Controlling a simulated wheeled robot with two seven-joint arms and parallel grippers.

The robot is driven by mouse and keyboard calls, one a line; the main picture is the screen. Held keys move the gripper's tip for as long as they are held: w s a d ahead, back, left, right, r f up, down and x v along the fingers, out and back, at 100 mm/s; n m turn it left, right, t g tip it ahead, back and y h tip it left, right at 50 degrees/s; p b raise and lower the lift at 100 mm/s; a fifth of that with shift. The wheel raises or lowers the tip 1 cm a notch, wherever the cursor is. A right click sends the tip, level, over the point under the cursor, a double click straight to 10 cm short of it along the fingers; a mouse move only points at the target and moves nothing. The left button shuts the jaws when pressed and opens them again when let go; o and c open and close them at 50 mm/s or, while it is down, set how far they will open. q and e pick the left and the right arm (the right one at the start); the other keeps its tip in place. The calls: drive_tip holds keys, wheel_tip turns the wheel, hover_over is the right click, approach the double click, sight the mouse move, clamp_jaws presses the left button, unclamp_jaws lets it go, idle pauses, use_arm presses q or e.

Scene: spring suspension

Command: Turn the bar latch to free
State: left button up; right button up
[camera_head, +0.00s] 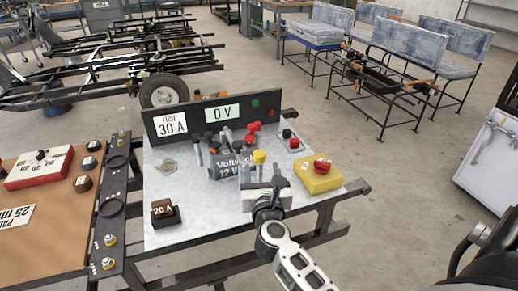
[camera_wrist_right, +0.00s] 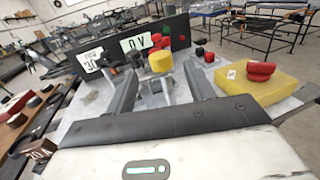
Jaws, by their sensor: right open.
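The battery (camera_head: 230,168), marked 12 V, stands on a pale metal work plate (camera_head: 185,228). A yellow knob (camera_head: 260,156) on a dark stem stands at its right front; it also shows in the right wrist view (camera_wrist_right: 160,62), between and beyond my fingers. I cannot tell for sure which part is the bar latch, or how it is turned. My right gripper (camera_head: 261,176) is open, its two fingers apart and pointing towards the battery and the knob, with nothing held between them. Its body hides part of the plate. My left gripper is not in view.
A dark board (camera_head: 240,122) with 30 A and 0 V signs stands behind the battery. A yellow box (camera_head: 316,180) with a red knob (camera_head: 322,164) sits right of my gripper. A 20 A block (camera_head: 164,212) stands front left. The plate's front left is mostly clear.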

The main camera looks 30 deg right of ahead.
drive_tip(key=x, duration=0.9)
drive_tip(key=shift+w, duration=0.15)
drive_tip(key=c, duration=1)
